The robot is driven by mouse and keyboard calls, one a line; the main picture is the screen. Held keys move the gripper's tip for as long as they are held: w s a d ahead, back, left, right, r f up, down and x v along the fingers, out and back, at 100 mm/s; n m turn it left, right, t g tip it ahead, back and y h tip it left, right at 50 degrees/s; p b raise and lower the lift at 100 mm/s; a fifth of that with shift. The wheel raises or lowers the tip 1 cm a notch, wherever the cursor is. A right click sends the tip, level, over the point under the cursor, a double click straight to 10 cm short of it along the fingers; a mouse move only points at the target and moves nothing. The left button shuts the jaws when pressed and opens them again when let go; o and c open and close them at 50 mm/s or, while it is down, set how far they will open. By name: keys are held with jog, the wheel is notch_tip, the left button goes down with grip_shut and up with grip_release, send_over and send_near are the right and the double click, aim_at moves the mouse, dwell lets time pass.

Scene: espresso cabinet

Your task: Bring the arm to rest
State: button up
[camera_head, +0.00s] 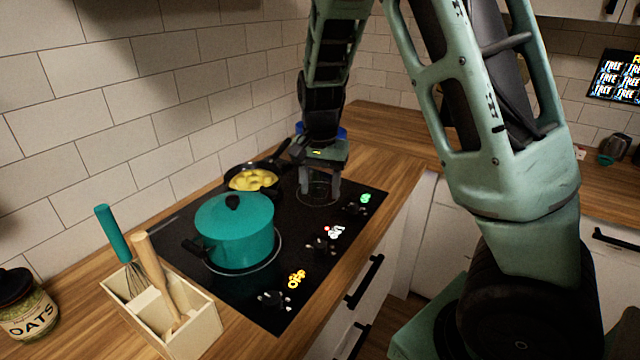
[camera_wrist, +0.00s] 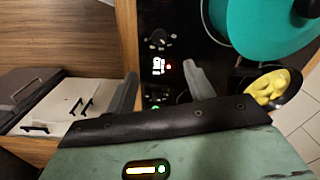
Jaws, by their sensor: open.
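My gripper (camera_head: 319,184) hangs from my arm over the far right part of the black cooktop (camera_head: 335,262), pointing down. In the wrist view its two fingers (camera_wrist: 158,90) stand wide apart with nothing between them. The cooktop's edge and its lit controls show between and beyond the fingers. I cannot tell the exact height of the fingertips above the glass.
A teal lidded pot (camera_head: 235,232) stands on the cooktop, left of my gripper. A pan with yellow food (camera_head: 253,180) sits behind it, close to my gripper. A wooden utensil holder (camera_head: 185,322) and an oats jar (camera_head: 28,312) are at the front left.

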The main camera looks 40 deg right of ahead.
jog(key=shift+r, duration=0.2)
dwell(0.4)
jog(key=s+a+n+y+b, duration=0.1)
jog(key=s+a+n, duration=0.3)
jog(key=a, duration=0.4)
jog(key=s+a+n, duration=0.4)
jog(key=s+a, duration=0.1)
jog(key=a, duration=0.3)
jog(key=s+a+n, duration=0.4)
jog(key=s+n, duration=0.1)
jog(key=s, duration=0.3)
jog(key=s+a+r+n+b, duration=0.1)
jog(key=s+a+n, duration=0.3)
jog(key=s, duration=0.3)
jog(key=shift+s+a+r+n, duration=0.25)
jog(key=shift+s+n, duration=0.1)
jog(key=shift+n, duration=0.45)
